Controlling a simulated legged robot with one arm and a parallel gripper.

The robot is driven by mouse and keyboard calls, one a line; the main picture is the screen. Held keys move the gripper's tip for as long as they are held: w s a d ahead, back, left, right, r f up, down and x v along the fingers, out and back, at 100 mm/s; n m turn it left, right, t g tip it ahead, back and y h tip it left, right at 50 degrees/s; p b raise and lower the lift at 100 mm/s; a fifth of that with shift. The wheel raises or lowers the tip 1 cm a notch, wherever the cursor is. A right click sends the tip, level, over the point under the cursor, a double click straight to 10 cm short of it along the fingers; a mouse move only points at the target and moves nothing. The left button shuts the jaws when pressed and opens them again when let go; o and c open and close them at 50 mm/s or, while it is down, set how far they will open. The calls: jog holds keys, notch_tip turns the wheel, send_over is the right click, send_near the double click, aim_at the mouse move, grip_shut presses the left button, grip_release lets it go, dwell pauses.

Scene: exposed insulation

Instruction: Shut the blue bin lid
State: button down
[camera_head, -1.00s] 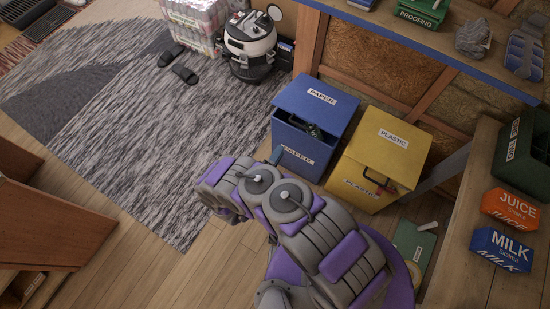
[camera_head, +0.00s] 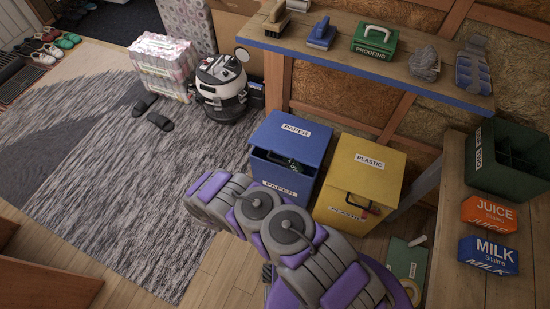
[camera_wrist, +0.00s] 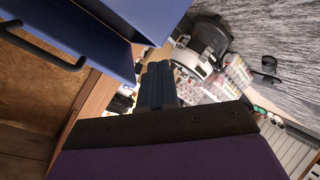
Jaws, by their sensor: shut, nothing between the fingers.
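The blue bin (camera_head: 284,175), marked PAPER, stands on the floor left of a yellow bin. Its blue lid (camera_head: 298,138) carries a PAPER label, and a dark gap with dark contents shows between its front edge and the bin's front panel, so it looks partly open. My gripper (camera_wrist: 158,84) is shut and empty in the wrist view, its two dark fingers side by side. Blue panels (camera_wrist: 95,45) that look like the bin stand close to the left of the fingers; I cannot tell whether they touch. In the head view my arm hides the fingers.
The yellow PLASTIC bin (camera_head: 352,203) stands directly right of the blue bin. A shelf (camera_head: 360,68) with several items runs above and behind. A vacuum cleaner (camera_head: 221,88) stands back left. A wooden table (camera_head: 456,215) with JUICE and MILK boxes is at right. The rug (camera_head: 110,170) is mostly clear.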

jog(key=w+a+r+m+g+y+p, duration=0.35)
jog(key=w+r+m+g+y, duration=0.3)
jog(key=w+r, duration=0.3)
jog(key=s+d+r+m+g+h+p, duration=0.1)
jog(key=d+r+m+g+h, duration=0.15)
jog(key=d+r, duration=0.6)
jog(key=s+d+r+m+g+h+p, duration=0.1)
jog(key=d+r+m+g+p, duration=0.25)
jog(key=d, duration=0.75)
jog(key=shift+n+g, duration=0.35)
jog(key=shift+n, duration=0.1)
jog(key=f+b, duration=0.1)
jog(key=f, duration=0.3)
jog(key=s+f+b, duration=0.1)
jog(key=f+b, duration=0.1)
jog(key=f, duration=0.2)
jog(key=f+b, duration=0.2)
jog(key=f, duration=0.2)
jog(key=shift+s+a+f, duration=0.1)
jog(key=shift+s+a, duration=0.15)
jog(key=shift+a, duration=0.15)
